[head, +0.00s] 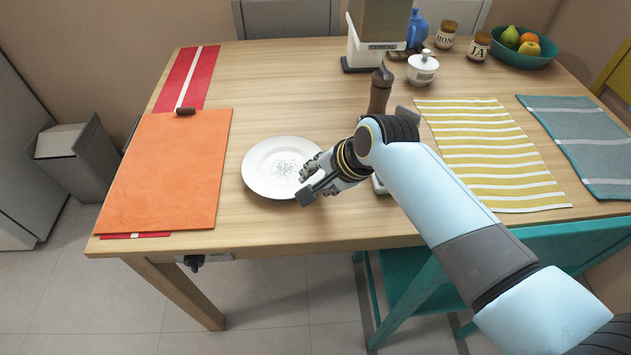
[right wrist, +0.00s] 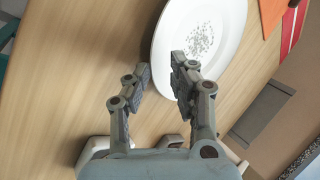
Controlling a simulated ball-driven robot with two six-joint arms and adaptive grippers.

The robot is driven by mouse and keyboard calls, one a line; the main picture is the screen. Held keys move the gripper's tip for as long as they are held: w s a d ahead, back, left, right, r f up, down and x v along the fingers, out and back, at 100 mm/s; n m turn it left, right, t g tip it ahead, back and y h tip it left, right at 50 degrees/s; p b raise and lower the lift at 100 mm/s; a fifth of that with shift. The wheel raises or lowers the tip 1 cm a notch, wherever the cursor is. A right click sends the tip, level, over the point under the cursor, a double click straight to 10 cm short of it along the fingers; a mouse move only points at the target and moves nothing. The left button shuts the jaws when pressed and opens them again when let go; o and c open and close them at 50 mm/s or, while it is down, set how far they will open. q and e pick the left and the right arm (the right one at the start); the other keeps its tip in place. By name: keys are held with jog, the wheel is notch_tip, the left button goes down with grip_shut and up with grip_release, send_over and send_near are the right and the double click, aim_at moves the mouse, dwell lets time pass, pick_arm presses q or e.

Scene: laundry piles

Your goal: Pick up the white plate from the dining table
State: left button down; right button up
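The white plate (head: 270,172) lies flat on the wooden dining table (head: 300,90), with a grey speckled pattern at its centre. It also shows in the right wrist view (right wrist: 225,30). My right gripper (head: 306,182) is at the plate's right edge in the head view. In the right wrist view its two fingers (right wrist: 160,80) are apart, with one finger over the plate's rim and the other beside the plate above the wood. Nothing is held between them. I cannot tell whether a finger touches the plate. My left gripper is not in view.
An orange board (head: 165,170) lies left of the plate on a red runner (head: 200,75). Behind my right arm are a brown pepper mill (head: 380,92) and a white lidded pot (head: 422,68). A yellow striped cloth (head: 490,150) lies right. A teal chair (head: 420,295) stands in front.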

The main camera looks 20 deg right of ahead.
jog(key=shift+w+a+f, duration=0.2)
jog(key=shift+w+f, duration=0.15)
jog(key=shift+f, duration=0.25)
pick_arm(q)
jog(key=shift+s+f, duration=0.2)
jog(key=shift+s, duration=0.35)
pick_arm(e)
jog(key=shift+c, duration=0.3)
grip_shut()
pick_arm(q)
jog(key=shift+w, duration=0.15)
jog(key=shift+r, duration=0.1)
pick_arm(e)
jog(key=shift+s, duration=0.15)
